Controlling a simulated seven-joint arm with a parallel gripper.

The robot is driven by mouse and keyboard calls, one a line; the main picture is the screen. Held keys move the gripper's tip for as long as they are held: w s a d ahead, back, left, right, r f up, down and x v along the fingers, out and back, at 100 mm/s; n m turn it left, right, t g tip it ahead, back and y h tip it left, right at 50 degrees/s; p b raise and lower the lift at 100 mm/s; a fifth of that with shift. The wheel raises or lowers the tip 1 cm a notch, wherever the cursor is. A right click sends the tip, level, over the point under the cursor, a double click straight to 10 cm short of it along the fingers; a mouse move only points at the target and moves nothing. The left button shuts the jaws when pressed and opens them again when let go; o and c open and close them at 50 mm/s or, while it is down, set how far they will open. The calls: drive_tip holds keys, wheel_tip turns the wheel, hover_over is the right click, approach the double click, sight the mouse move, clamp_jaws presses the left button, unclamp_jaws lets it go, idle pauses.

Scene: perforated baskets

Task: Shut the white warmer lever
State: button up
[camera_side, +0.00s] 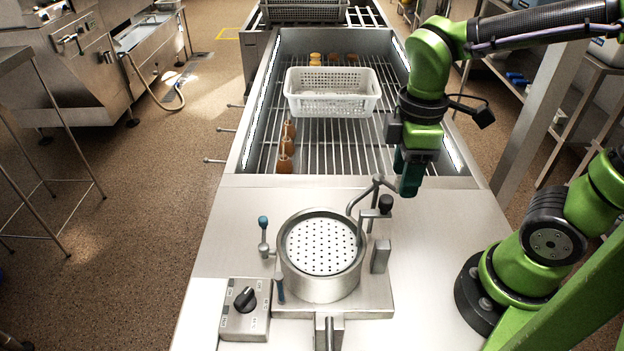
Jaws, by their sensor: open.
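The warmer (320,255) is a round steel pot with a white perforated plate inside, mounted on a steel base on the counter. A bent metal lever (360,196) rises at its right rear, close to an upright rod with a black knob (385,203). No lever that is itself white shows. A small blue-knobbed handle (263,224) stands at the pot's left. My gripper (409,188) points down behind and right of the black knob, with dark green fingers. It is open and appears empty. The gap between its fingers is hard to see from here.
A control box with a black dial (245,298) sits front left of the warmer. Behind is a wire-grid bay (340,140) with a white perforated basket (332,105) and several brown pieces (286,145). The counter right of the warmer (440,250) is clear.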

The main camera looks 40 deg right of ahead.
sight(399, 178)
drive_tip(key=shift+r, duration=2.05)
drive_tip(key=m, duration=0.1)
drive_tip(key=w+m+t, duration=0.1)
drive_tip(key=shift+a+f+m, duration=0.1)
drive_tip(key=shift+f+m, duration=0.2)
drive_tip(key=shift+w+m+t+y, duration=0.15)
drive_tip(key=shift+m+t+y, duration=0.3)
drive_tip(key=shift+m, duration=0.75)
drive_tip(key=m+t, duration=0.1)
drive_tip(key=m, duration=0.1)
drive_tip(key=shift+w+d+r+m+t+y, duration=0.2)
drive_tip(key=shift+m+t+y, duration=0.05)
drive_tip(key=shift+m+t, duration=0.15)
drive_tip(key=m+t, duration=0.1)
drive_tip(key=d+r+m+t, duration=0.1)
drive_tip(key=m, duration=0.1)
drive_tip(key=d+r+m+t, duration=0.1)
drive_tip(key=m, duration=0.1)
drive_tip(key=shift+s+r+t+y, duration=0.1)
drive_tip(key=shift+s+t+y, duration=0.05)
drive_tip(key=shift+t+y, duration=0.15)
